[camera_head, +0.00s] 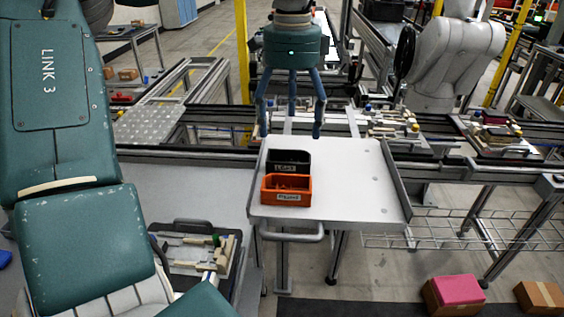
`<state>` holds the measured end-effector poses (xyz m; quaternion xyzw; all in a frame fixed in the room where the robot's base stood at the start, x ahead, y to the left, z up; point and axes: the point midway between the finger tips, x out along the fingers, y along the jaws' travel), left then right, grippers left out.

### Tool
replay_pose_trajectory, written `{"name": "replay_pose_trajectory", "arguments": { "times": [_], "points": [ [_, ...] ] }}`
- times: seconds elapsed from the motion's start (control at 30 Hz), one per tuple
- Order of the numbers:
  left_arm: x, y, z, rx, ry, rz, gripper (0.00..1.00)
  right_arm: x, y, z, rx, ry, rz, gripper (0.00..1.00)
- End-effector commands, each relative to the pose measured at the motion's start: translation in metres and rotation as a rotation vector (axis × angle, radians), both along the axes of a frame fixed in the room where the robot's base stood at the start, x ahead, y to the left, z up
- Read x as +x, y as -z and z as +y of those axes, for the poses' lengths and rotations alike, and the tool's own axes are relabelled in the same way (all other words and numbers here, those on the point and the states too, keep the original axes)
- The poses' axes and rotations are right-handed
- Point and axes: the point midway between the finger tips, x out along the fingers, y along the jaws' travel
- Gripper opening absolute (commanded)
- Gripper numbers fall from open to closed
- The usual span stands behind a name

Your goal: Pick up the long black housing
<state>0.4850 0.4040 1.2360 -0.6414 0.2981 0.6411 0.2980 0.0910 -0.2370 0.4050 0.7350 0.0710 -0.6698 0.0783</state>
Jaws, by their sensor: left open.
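My left gripper (290,134) hangs in the upper middle, pointing down with its fingers spread and nothing between them. It is above the far edge of a white tabletop (340,190), beyond two small bins. A black bin (289,157) stands there behind an orange bin (286,190). I cannot clearly pick out the long black housing. A dark pallet fixture (234,262) with beige, white and green parts lies at the lower left, and a black piece shows along its far edge. My arm partly covers this area. My right gripper is not in view.
A conveyor (215,156) runs across behind the tabletop. Boxes (455,295) lie on the floor at lower right. The right part of the tabletop is clear.

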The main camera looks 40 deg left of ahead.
Motion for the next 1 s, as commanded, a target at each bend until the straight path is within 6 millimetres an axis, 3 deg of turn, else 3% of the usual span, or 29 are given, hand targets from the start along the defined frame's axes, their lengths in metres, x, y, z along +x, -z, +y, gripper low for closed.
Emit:
{"name": "replay_pose_trajectory", "arguments": {
  "times": [0.2,0.47,0.6,0.73,1.0],
  "points": [
    [-0.001,0.034,-0.001,-0.003,0.002,0.004,0.82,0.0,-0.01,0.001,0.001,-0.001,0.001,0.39],
    [-0.003,0.055,-0.001,-0.003,0.002,0.004,0.82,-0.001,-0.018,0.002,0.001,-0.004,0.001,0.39],
    [-0.007,0.074,-0.002,-0.006,0.002,0.007,0.82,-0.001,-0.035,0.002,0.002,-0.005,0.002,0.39],
    [-0.007,0.093,-0.002,-0.002,0.001,0.004,0.82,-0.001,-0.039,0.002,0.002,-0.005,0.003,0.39],
    [-0.006,0.102,-0.001,-0.001,0.0,-0.001,0.82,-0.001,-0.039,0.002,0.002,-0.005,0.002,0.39]
  ]
}}
